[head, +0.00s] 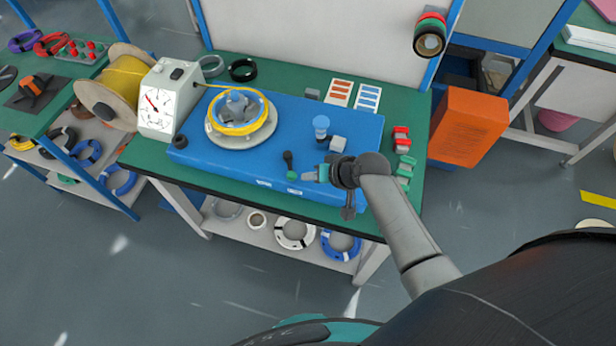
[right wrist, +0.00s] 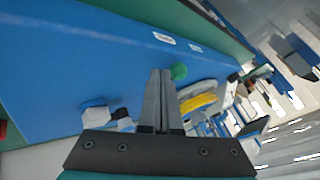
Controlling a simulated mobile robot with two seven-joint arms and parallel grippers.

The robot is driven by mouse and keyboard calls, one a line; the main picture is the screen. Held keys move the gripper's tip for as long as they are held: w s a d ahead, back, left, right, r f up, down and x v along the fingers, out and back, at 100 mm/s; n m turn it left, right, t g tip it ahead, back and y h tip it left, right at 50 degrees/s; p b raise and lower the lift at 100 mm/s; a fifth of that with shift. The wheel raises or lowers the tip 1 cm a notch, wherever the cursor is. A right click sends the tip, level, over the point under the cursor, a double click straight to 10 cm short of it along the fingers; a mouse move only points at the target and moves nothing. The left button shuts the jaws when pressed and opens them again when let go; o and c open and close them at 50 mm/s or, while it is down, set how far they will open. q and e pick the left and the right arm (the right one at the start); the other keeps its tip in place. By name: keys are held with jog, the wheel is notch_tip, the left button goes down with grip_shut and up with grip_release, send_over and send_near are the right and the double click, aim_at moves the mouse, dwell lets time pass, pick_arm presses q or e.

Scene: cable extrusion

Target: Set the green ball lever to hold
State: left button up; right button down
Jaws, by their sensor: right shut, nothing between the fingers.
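The green ball lever (head: 291,174) is on the front part of the blue machine top, near two small white labels on the front edge. A dark upright part (head: 288,158) stands just behind the ball. In the right wrist view the green ball (right wrist: 178,72) shows right beside the fingertips; whether they touch it I cannot tell. My right gripper (head: 308,177) is shut and empty, just right of the ball in the head view. Its closed fingers (right wrist: 160,76) also show in the right wrist view. My left gripper is not in view.
A blue knob (head: 321,122) and a grey block (head: 338,144) stand behind my right gripper. A yellow cable coil (head: 240,128) sits on a round plate, with a dial gauge (head: 168,100) to its left. Red and green pieces (head: 403,150) lie at the right table edge.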

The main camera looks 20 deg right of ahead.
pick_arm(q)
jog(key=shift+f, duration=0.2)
pick_arm(e)
jog(key=shift+w+a+f, duration=0.25)
jog(key=shift+w+f, duration=0.15)
jog(key=shift+f, duration=0.1)
